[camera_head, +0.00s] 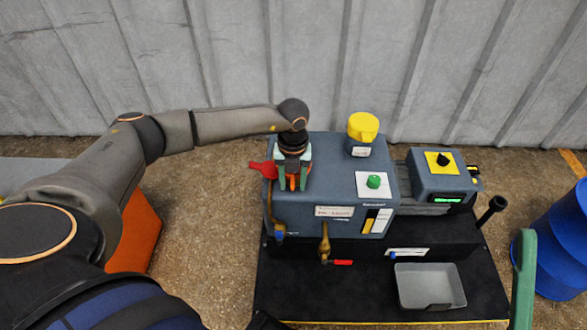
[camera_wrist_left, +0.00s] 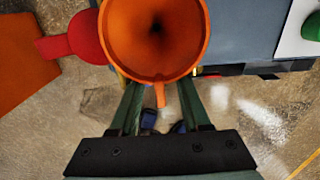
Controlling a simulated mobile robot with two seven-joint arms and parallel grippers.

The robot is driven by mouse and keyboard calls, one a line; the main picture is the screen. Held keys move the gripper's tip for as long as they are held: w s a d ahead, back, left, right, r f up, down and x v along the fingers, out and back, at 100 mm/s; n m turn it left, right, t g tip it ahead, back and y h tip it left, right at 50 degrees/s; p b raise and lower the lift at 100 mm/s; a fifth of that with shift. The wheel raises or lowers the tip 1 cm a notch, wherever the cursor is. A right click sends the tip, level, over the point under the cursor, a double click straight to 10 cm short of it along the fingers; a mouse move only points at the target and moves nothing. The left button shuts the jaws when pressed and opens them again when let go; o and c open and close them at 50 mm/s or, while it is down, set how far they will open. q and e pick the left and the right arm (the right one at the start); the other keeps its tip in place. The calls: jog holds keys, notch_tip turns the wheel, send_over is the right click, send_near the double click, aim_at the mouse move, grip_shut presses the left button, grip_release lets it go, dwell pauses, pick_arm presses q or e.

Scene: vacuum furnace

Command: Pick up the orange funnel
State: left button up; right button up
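The orange funnel (camera_head: 292,183) is at the left end of the grey-blue machine. In the left wrist view, its wide round mouth (camera_wrist_left: 155,38) faces the camera, with a small orange tab pointing down from the rim. My left gripper (camera_head: 291,176) is over the funnel, pointing down, with its green fingers apart. In the left wrist view, the fingers stand on either side of the tab, clear of it. Their tips pass behind the funnel's rim, so contact there is hidden. My right gripper cannot be made out.
A red handle (camera_head: 263,169) is close left of the funnel. The machine (camera_head: 300,216) carries a yellow cap (camera_head: 363,127) and a green knob (camera_head: 374,181). A grey tray (camera_head: 430,287) lies in front.

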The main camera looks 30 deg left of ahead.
pick_arm(q)
grip_shut()
dwell(0.6)
